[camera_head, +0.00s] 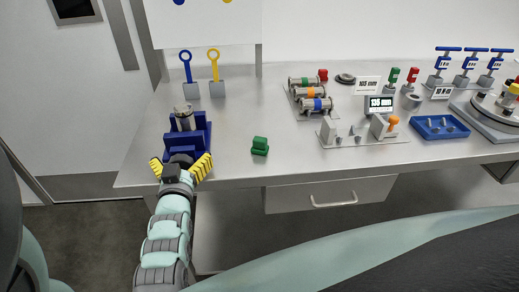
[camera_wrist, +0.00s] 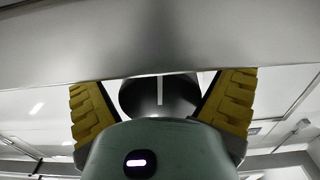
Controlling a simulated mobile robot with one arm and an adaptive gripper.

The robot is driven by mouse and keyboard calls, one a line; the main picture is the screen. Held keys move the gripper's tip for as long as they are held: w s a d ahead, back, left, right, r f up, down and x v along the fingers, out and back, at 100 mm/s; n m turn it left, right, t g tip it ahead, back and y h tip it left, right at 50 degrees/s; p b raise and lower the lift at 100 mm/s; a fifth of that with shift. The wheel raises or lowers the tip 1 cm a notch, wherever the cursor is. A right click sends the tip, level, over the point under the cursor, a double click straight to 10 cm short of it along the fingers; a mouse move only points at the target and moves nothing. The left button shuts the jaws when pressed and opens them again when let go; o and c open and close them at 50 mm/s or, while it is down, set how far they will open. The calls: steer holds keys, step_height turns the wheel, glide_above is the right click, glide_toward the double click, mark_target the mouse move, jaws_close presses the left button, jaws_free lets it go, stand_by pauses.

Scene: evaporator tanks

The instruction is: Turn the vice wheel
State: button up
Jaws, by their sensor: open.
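A blue vice (camera_head: 200,135) stands at the table's front left edge with a grey metal cylinder (camera_head: 184,112) upright in it. My gripper (camera_head: 182,162) is at the front of the vice, its two yellow fingers spread wide on either side. A grey rounded part, possibly the vice wheel, shows only partly between the fingers; my gripper hides most of this area. In the wrist view my gripper (camera_wrist: 162,85) is open, with a dark round part bearing a pale line between the fingers. I cannot tell whether that part is the wheel. No grip on anything is visible.
A green block (camera_head: 260,146) sits on the metal table (camera_head: 235,125) right of the vice. Blue and yellow ring-handled tools (camera_head: 187,68) stand behind. A drawer handle (camera_head: 334,202) projects below.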

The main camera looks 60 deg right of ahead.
steer(key=shift+s+a, duration=0.1)
steer(key=v, duration=1.1)
steer(key=shift+s+a, duration=0.3)
